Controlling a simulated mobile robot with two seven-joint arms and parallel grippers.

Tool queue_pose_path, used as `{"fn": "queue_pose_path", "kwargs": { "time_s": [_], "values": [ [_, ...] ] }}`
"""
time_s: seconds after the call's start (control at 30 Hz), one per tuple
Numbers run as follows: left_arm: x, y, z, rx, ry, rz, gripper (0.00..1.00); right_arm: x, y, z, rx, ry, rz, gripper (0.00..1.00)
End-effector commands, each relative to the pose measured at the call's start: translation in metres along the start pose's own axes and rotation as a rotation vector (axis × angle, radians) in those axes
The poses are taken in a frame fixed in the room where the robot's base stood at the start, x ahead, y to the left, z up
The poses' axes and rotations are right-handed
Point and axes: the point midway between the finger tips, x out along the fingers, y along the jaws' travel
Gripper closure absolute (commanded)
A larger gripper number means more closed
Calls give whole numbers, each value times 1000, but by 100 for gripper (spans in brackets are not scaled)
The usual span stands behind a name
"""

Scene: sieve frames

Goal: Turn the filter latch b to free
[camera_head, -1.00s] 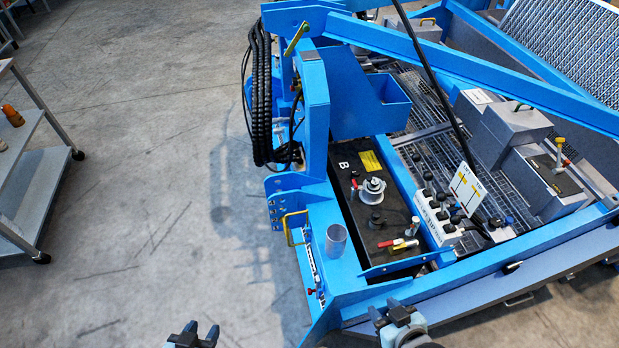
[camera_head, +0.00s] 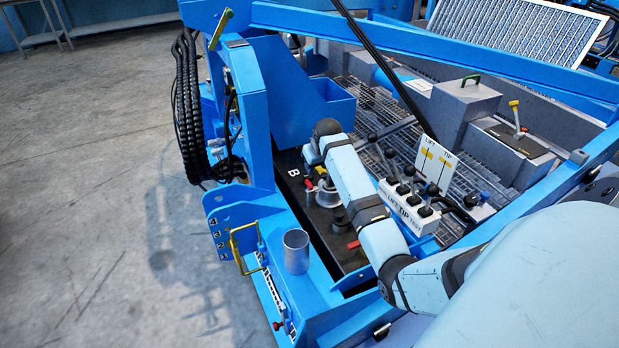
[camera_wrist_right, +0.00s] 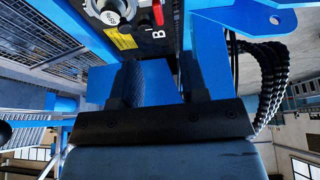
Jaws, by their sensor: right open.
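The black panel marked B (camera_head: 293,172) lies inside the blue frame, partly hidden by my right arm. On it is a round silver filter cap (camera_head: 327,194) with a small red-tipped latch (camera_head: 309,184) beside it. In the right wrist view, the cap (camera_wrist_right: 108,10) and the red latch (camera_wrist_right: 157,12) show at the top edge, cut off, near the letter B. My right gripper (camera_head: 312,156) is above the panel near the latch, apparently not touching it. In the wrist view its two dark fingers (camera_wrist_right: 162,75) are apart with nothing between them. My left gripper is out of view.
A control box with several levers (camera_head: 405,208) and a LIFT/TIP sign (camera_head: 436,162) stand right of my forearm. A blue post (camera_head: 250,110) and black hoses (camera_head: 186,105) rise at left.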

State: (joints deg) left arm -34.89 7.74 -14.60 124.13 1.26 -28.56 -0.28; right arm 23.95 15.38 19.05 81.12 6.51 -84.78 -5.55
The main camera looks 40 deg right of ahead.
Motion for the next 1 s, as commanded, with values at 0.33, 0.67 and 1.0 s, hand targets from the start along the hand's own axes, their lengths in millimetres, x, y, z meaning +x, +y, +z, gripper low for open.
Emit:
{"fn": "queue_pose_path", "kwargs": {
  "time_s": [0.33, 0.67, 1.0],
  "values": [
    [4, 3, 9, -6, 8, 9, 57, 28, 6, -8, 30, -29, -21, 60],
    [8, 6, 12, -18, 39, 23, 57, 99, 5, -6, 29, -27, -20, 60],
    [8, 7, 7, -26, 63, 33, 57, 135, 5, -6, 29, -25, -19, 60]
  ]
}}
